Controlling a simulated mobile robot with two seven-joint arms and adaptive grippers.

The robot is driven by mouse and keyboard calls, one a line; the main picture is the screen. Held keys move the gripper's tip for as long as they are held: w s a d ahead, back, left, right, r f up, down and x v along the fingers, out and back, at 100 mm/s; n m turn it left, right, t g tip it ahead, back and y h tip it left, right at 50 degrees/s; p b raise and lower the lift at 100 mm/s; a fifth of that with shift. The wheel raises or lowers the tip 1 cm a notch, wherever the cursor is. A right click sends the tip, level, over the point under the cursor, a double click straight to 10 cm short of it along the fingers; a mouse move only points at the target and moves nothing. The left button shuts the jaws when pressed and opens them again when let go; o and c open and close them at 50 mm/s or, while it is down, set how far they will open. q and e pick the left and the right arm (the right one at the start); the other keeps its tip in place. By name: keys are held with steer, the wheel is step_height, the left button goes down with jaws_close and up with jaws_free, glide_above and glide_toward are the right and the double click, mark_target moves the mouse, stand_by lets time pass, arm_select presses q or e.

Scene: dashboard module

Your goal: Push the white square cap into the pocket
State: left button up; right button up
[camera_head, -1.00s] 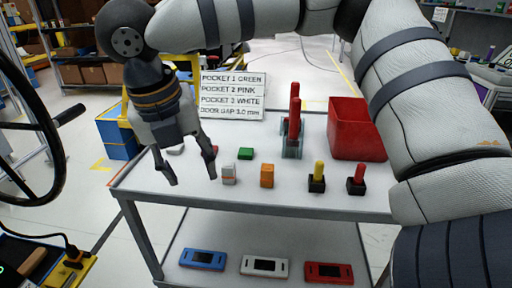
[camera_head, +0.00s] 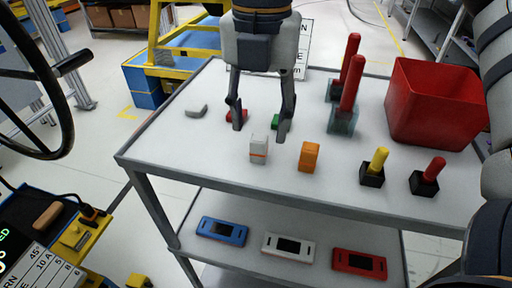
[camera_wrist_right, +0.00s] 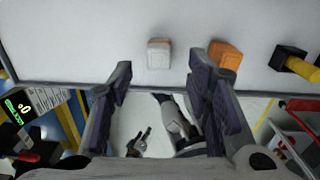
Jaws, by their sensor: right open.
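A small white block with an orange band (camera_head: 258,150) stands on the white table top. It also shows in the wrist view (camera_wrist_right: 158,54). A low whitish piece (camera_head: 197,110) lies further left; I cannot tell which is the square cap. My right gripper (camera_head: 260,132) is open and empty, pointing down, with its fingers around the banded block's place in the head view. In the wrist view the open fingers (camera_wrist_right: 160,82) are apart and the block lies beyond their tips, untouched. No pocket is clearly visible.
An orange block (camera_head: 309,156) stands right of the white one. Black bases with yellow (camera_head: 374,168) and red (camera_head: 428,178) pegs and a red bin (camera_head: 436,103) stand right.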

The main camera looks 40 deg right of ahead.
mark_target(259, 138)
step_height(259, 138, down, 4)
steer(key=shift+w+r+b, duration=0.1)
steer(key=shift+b, duration=0.3)
steer(key=shift+r, duration=0.15)
steer(key=c, duration=0.9)
steer(key=shift+c, duration=0.2)
